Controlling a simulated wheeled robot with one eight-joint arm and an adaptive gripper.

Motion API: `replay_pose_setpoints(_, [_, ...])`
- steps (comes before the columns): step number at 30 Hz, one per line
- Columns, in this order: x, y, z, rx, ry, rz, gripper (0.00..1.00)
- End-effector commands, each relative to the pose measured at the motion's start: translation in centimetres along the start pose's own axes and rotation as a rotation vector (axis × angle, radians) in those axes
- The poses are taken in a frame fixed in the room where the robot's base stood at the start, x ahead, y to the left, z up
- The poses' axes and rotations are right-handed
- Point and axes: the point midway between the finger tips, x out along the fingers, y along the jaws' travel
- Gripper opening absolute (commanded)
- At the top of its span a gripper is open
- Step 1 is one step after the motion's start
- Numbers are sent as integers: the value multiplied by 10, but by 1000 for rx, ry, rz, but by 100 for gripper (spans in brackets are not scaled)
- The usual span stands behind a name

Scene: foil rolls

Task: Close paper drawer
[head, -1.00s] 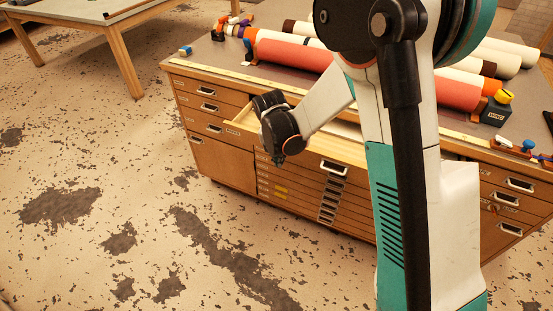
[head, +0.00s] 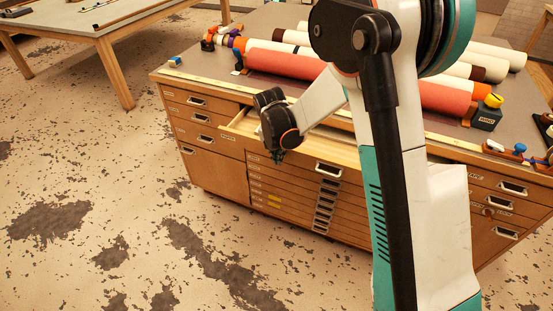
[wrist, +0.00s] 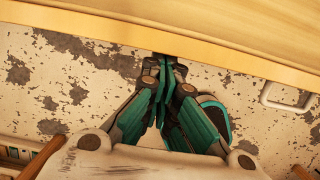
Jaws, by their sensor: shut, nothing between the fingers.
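The paper drawer (head: 348,174) is the top middle drawer of the wooden cabinet, and it stands partly pulled out. Its pale inside shows behind my gripper in the head view. Its metal handle (head: 328,169) is right of my gripper, and it also shows in the wrist view (wrist: 287,97). My gripper (head: 277,157) is shut and empty, pointing down by the left part of the drawer front. In the wrist view my gripper (wrist: 163,64) has its closed fingertips at the drawer front's edge (wrist: 120,37). I cannot tell whether they touch it.
The cabinet top (head: 200,67) carries red and white rolls (head: 285,62), a dark tape block (head: 487,116) and small items along its edges. Shut drawers with handles fill the cabinet's sides. Another table (head: 75,22) stands at the back left. The worn floor (head: 120,210) in front is clear.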

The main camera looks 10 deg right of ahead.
Motion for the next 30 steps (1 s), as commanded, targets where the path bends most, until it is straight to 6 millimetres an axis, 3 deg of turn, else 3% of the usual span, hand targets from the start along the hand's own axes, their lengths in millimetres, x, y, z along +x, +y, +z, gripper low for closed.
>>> replay_pose_setpoints(15, [24, 0, 97, 2, -1, 0, 0])
replay_pose_setpoints(21, [29, 0, 115, 1, -1, 0, 0])
replay_pose_setpoints(30, [30, 0, 120, 0, -1, 0, 0])
